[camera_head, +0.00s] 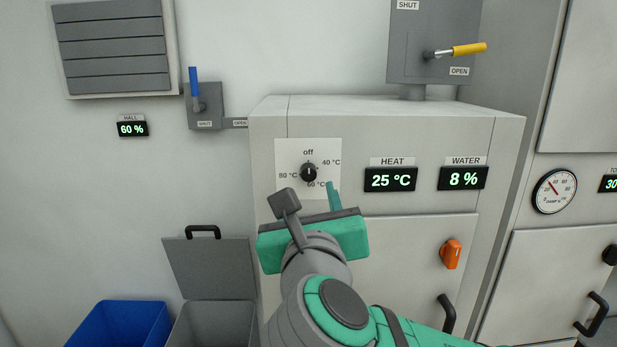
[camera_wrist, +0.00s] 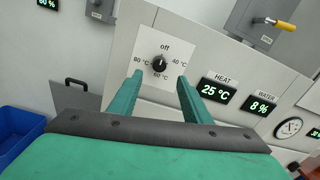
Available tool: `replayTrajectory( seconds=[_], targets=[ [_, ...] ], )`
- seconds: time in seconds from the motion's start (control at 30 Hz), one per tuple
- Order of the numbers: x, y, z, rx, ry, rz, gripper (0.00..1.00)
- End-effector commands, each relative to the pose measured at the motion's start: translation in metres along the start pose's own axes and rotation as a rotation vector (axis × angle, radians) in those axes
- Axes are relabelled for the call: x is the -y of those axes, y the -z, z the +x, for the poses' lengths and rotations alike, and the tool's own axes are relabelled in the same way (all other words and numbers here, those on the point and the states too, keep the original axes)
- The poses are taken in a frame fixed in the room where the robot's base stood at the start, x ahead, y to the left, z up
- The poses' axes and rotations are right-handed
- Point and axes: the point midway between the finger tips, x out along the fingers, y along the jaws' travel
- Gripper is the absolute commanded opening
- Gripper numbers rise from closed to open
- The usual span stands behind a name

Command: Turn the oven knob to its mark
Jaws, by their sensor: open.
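The oven knob (camera_head: 308,173) is a small black dial with a white pointer line, on a pale plate (camera_head: 328,150) marked off, 40 °C, 60 °C and 80 °C. Its pointer looks turned up toward off. It also shows in the wrist view (camera_wrist: 159,65), framed between and beyond my fingertips. My gripper (camera_wrist: 157,82) has two green fingers spread apart, empty, and short of the knob. In the head view my gripper (camera_head: 320,195) is just below the knob, and one finger partly covers the plate's lower edge. The HEAT display (camera_head: 390,180) reads 25 °C.
The WATER display (camera_head: 463,178) reads 8 %. An orange knob (camera_head: 451,254) and a black door handle (camera_head: 446,314) are below right. A blue-handled lever (camera_head: 195,90) is upper left, a yellow-handled lever (camera_head: 460,50) upper right. A blue bin (camera_head: 118,325) stands lower left.

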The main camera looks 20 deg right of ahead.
Motion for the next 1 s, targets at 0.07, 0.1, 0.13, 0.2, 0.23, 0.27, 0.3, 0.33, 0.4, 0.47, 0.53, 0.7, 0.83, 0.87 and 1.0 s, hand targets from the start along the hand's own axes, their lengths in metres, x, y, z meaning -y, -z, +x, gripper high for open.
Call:
replayTrajectory(
  seconds=[0.07,0.1,0.13,0.2,0.23,0.27,0.3,0.33,0.4,0.47,0.53,0.7,0.83,0.87,1.0],
  targets=[
    [0.0,0.001,0.011,-0.004,0.0,0.003,0.44],
    [0.0,0.002,0.018,-0.004,-0.001,0.003,0.44],
    [0.0,0.002,0.023,-0.005,0.0,0.004,0.44],
    [-0.001,0.001,0.036,-0.003,-0.001,0.005,0.44],
    [-0.001,0.001,0.041,-0.004,-0.001,0.004,0.44],
    [-0.001,0.002,0.047,-0.004,-0.001,0.004,0.44],
    [-0.001,0.001,0.054,-0.003,-0.001,0.005,0.44],
    [0.0,0.001,0.059,-0.003,-0.001,0.006,0.44],
    [-0.001,0.002,0.07,-0.003,-0.001,0.005,0.44],
    [-0.001,0.002,0.078,-0.003,-0.002,0.004,0.44],
    [-0.001,0.002,0.086,-0.003,-0.002,0.005,0.44],
    [-0.001,0.001,0.098,-0.001,-0.001,0.005,0.44],
    [-0.001,0.001,0.1,0.0,-0.001,0.004,0.44],
    [-0.001,0.001,0.1,0.0,-0.002,0.004,0.44],
    [-0.001,0.001,0.1,0.0,-0.002,0.004,0.44]
  ],
)
